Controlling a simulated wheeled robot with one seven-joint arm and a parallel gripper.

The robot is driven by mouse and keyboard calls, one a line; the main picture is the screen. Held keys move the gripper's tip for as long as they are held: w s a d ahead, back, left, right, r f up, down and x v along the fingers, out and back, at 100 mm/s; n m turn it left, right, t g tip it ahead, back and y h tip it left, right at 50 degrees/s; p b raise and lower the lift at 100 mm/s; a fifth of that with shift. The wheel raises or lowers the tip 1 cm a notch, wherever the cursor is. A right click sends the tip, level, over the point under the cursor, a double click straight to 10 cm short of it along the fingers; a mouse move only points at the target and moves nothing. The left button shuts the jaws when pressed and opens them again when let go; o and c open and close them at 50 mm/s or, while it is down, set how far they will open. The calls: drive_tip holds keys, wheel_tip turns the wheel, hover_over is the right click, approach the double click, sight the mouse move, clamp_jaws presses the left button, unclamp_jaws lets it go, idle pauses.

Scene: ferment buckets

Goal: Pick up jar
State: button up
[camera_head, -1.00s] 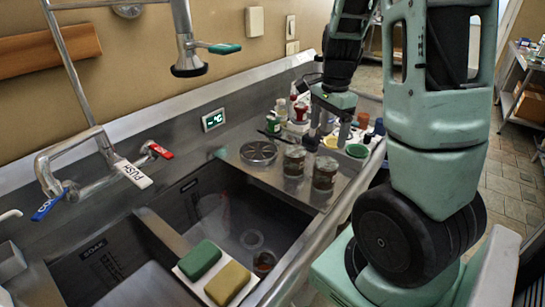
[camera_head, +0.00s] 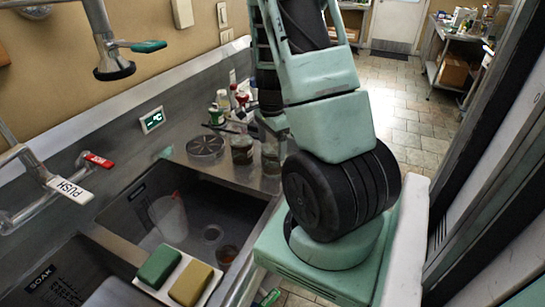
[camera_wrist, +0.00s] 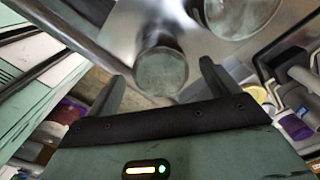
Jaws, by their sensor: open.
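Two glass jars with brownish contents stand side by side on the metal counter, the left jar (camera_head: 242,150) and the right jar (camera_head: 271,158). My gripper (camera_head: 270,122) is largely hidden behind my arm in the head view, close above the right jar. In the wrist view my gripper (camera_wrist: 161,82) is open, its two fingers spread to either side of one jar (camera_wrist: 160,62). That jar lies between and just beyond the fingertips, with no visible contact. A second jar (camera_wrist: 238,12) is at the top edge, outside the fingers.
A round metal strainer (camera_head: 205,146) lies left of the jars. Several bottles (camera_head: 222,100) stand behind them. The sink basin (camera_head: 190,205) is in front, with a green sponge (camera_head: 159,266) and a yellow sponge (camera_head: 191,283) on its edge.

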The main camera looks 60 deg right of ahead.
drive_tip(key=shift+s+d+f+p, duration=0.1)
drive_tip(key=shift+f+p, duration=0.15)
drive_tip(key=shift+f, duration=1.05)
drive_tip(key=shift+d+f+p, duration=0.1)
drive_tip(key=shift+f+p, duration=0.1)
drive_tip(key=shift+f, duration=1.1)
drive_tip(key=c, duration=1.1)
